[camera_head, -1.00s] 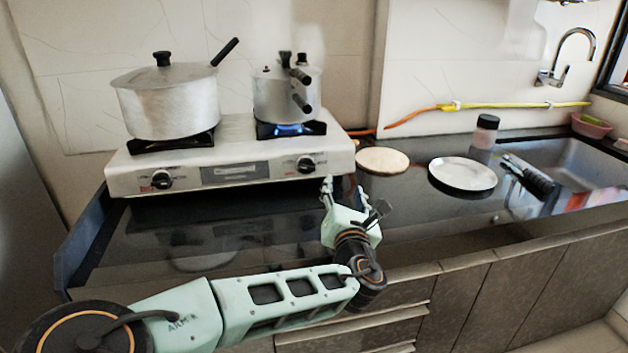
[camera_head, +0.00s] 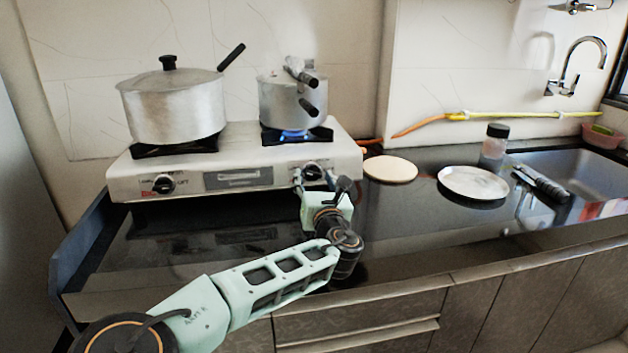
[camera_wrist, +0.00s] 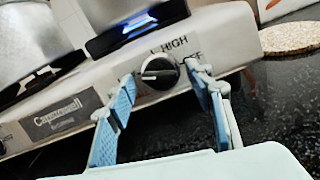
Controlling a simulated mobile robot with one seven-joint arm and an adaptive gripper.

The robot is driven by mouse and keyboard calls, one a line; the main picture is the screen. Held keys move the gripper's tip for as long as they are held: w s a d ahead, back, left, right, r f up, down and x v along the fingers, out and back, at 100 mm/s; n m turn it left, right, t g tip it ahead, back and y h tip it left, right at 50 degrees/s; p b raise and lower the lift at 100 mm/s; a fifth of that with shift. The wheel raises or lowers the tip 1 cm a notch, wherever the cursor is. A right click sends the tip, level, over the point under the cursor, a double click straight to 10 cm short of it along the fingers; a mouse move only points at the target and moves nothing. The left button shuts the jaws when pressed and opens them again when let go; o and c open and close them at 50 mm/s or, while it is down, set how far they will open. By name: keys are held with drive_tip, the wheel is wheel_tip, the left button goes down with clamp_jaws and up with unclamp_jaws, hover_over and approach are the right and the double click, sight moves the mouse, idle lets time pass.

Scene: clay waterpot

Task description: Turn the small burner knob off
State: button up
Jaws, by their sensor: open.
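The small burner knob (camera_head: 313,171) is on the right of the white stove's (camera_head: 135,181) front panel. In the wrist view the black and silver knob (camera_wrist: 159,73) sits beyond and between my open fingertips, under the word HIGH. My gripper (camera_head: 314,181) is open in front of it, one finger on each side. It also shows in the wrist view (camera_wrist: 160,84). I cannot tell if either finger touches the knob. A blue flame (camera_head: 294,133) burns under the pressure cooker (camera_head: 285,103) above this knob.
A large lidded pot (camera_head: 175,107) stands on the left burner, with another knob (camera_head: 164,184) below it. A round board (camera_head: 390,169), a metal plate (camera_head: 473,182) and a jar (camera_head: 494,145) lie to the right on the dark counter. A sink (camera_head: 590,165) is at far right.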

drive_tip(key=shift+w+a, duration=0.1)
drive_tip(key=shift+w, duration=0.4)
drive_tip(key=c, duration=1.1)
drive_tip(key=shift+c, duration=0.3)
